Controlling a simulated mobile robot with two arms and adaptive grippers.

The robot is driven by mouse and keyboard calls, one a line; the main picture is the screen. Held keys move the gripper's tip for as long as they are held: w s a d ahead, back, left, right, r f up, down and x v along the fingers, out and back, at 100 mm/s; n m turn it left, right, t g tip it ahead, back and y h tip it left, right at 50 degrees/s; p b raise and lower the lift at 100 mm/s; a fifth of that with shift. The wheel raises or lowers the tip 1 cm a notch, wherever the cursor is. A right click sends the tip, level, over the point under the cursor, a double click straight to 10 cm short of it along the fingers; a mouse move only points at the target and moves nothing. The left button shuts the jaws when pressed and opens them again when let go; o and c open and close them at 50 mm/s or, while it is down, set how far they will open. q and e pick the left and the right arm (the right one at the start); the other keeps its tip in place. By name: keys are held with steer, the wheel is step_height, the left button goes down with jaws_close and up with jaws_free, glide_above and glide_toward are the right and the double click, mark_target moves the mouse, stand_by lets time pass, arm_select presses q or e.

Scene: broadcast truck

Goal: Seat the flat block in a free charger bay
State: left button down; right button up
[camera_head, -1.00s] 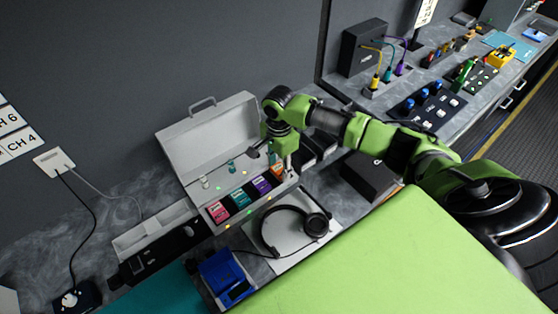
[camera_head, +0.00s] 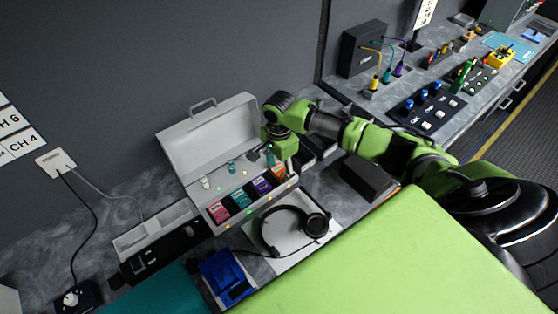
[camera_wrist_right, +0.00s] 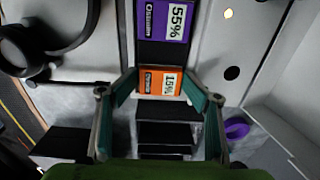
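An orange block marked 15% (camera_wrist_right: 160,82) is between the fingertips of my right gripper (camera_wrist_right: 161,88); both fingers appear to touch its sides. In the head view the orange block (camera_head: 278,172) is at the right end of a row in an open grey case (camera_head: 205,133). Beside it are a purple block (camera_head: 261,185), a teal block (camera_head: 240,197) and a pink block (camera_head: 219,211). The purple block marked 55% (camera_wrist_right: 163,22) also shows in the wrist view. My right gripper (camera_head: 284,158) points down into the case's right end and partly hides it. My left gripper is out of view.
Headphones (camera_head: 295,228) lie on a light pad in front of the case. A blue device (camera_head: 226,277) is to their left. Dark boxes (camera_head: 321,140) stand close to the right of the gripper, and another dark box (camera_head: 368,178) is farther right. The case lid stands up behind.

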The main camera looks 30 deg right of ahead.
mark_target(279, 172)
steer(key=shift+s+a+f, duration=0.15)
steer(key=shift+s+f, duration=0.2)
steer(key=shift+s, duration=0.05)
steer(key=shift+w+r, duration=0.15)
steer(key=shift+r, duration=0.35)
step_height(279, 172, up, 13)
steer(key=b, duration=0.2)
steer(key=shift+w+f, duration=0.15)
steer(key=shift+f, duration=0.05)
